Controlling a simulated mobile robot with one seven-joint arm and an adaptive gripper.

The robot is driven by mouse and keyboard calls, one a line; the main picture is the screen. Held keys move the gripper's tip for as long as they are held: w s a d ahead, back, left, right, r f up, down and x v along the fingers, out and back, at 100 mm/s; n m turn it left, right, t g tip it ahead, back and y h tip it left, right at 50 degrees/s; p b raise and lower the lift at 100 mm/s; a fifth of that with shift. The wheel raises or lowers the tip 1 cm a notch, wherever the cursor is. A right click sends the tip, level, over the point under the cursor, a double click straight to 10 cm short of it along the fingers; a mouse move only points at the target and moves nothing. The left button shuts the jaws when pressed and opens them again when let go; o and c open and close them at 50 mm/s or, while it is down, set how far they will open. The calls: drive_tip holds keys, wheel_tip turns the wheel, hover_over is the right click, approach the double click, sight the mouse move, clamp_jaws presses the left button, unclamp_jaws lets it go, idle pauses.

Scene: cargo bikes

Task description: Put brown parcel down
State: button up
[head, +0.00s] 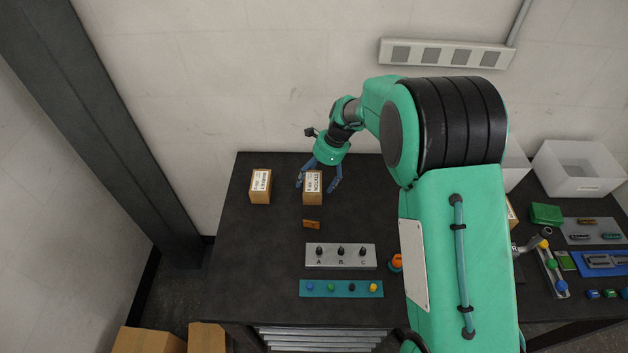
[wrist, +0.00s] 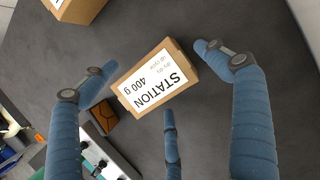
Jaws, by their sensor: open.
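A brown parcel (head: 312,200) with a white label reading "STATION" and "400 g" stands on the dark table; it also shows in the wrist view (wrist: 183,57). My gripper (head: 317,187) is open, with its blue fingers spread apart around this parcel. In the wrist view there are gaps between the parcel and the fingers, so it is not gripped. A second brown parcel (head: 260,187) with a white label stands to the left, apart from the first; part of it shows at the top of the wrist view (wrist: 80,8).
A small orange-brown block (head: 311,224) lies in front of the parcel. Further forward are a grey panel marked A, B, C (head: 340,262) and a teal strip with coloured knobs (head: 341,288). A wall stands behind. The table left of the panel is clear.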

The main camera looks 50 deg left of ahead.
drive_tip(key=p+v, duration=0.1)
drive_tip(key=v, duration=0.9)
drive_tip(key=shift+r, duration=0.3)
drive_tip(key=shift+p, duration=0.3)
drive_tip(key=shift+w, duration=0.1)
